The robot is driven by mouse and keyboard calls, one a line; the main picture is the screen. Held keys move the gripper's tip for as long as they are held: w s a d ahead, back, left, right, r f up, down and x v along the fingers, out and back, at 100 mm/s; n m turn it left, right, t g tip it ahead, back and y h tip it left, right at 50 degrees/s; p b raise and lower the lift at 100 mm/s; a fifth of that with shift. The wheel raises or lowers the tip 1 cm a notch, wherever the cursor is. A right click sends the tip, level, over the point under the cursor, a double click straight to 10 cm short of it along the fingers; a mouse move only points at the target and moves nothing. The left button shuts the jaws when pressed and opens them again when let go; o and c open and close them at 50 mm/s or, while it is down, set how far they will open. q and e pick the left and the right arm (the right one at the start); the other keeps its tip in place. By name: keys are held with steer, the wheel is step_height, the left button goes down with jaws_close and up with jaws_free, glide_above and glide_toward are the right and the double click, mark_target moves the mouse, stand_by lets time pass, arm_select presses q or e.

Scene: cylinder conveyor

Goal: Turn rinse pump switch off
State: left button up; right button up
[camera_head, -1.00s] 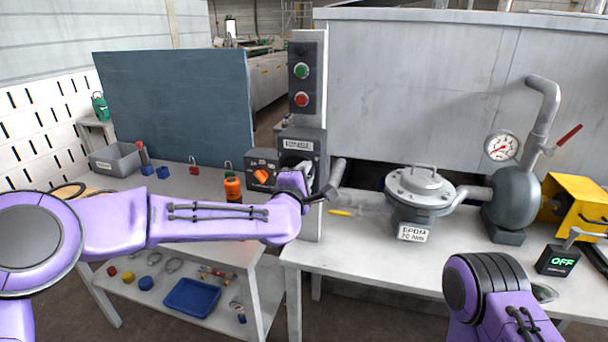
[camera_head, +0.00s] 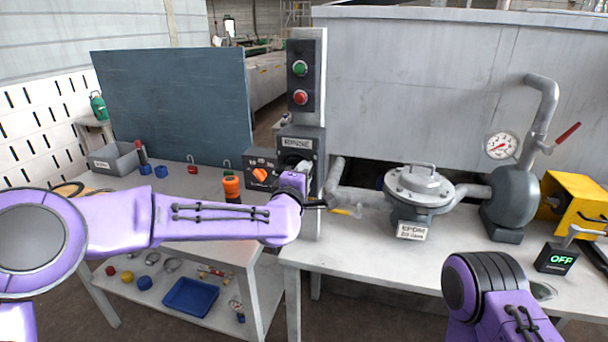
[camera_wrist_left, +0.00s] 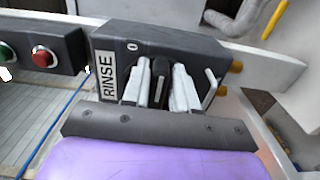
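The rinse switch is a dark grey box (camera_wrist_left: 160,48) with a white RINSE label (camera_wrist_left: 108,75) and a 0 mark. In the head view the box (camera_head: 318,140) sits on the grey post below a green and a red button. A black switch handle (camera_wrist_left: 160,78) stands out of the box face. My left gripper (camera_wrist_left: 160,85) has one pale finger on each side of this handle, close against it, with no clear gap. In the head view my left wrist mostly hides the handle.
A box with an orange knob (camera_head: 261,175) stands left of the post.

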arm_select(q)
steer(key=shift+o, duration=0.7)
steer(key=shift+s, duration=0.1)
steer(key=shift+s+a+f, duration=0.1)
steer(key=shift+s+a, duration=0.05)
steer(key=shift+s, duration=0.2)
steer(key=b+v, duration=0.3)
steer(key=v, duration=0.6)
steer(key=shift+s, duration=0.3)
steer(key=shift+a, duration=0.1)
